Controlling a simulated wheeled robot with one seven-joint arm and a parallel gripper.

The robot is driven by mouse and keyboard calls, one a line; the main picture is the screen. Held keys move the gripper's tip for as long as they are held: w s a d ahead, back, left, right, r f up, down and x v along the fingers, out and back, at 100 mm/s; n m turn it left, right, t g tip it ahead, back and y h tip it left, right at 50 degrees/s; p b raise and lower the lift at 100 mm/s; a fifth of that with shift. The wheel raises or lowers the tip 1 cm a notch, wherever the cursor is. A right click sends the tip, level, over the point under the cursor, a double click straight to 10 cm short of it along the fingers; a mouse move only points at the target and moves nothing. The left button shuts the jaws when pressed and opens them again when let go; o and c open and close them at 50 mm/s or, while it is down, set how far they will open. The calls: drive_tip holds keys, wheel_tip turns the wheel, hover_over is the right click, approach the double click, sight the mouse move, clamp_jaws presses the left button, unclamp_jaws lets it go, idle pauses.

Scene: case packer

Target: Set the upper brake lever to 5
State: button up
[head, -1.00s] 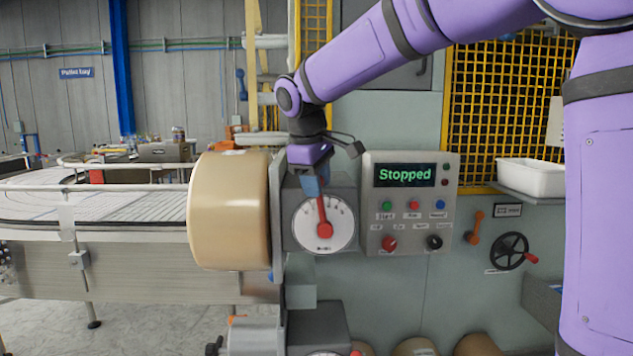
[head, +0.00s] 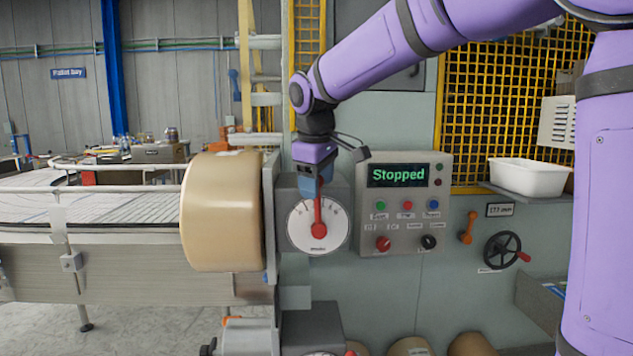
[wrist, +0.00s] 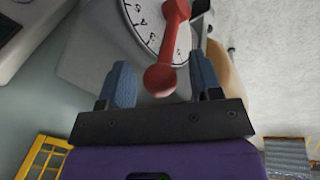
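The upper brake is a white round dial (head: 300,236) with a red lever (head: 318,218) on a grey housing, right of the big tan tape roll. The lever points almost straight up, its top hidden behind my fingers. In the wrist view the lever's red ball end (wrist: 160,79) sits between the two blue fingers of my gripper (wrist: 162,82), with a narrow gap on each side. The gripper is open around the knob. Several dial numerals (wrist: 150,35) show there, but I cannot read the lever's setting for sure.
The tape roll (head: 222,212) stands close left of the dial. A control panel (head: 404,203) reading "Stopped" is close on the right. A second brake housing (head: 312,328) is below, its dial cut off. A black handwheel (head: 503,250) and white bin (head: 528,177) are further right.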

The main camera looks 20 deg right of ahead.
drive_tip(key=v, duration=1)
drive_tip(key=shift+r, duration=0.4)
drive_tip(key=shift+s, duration=0.1)
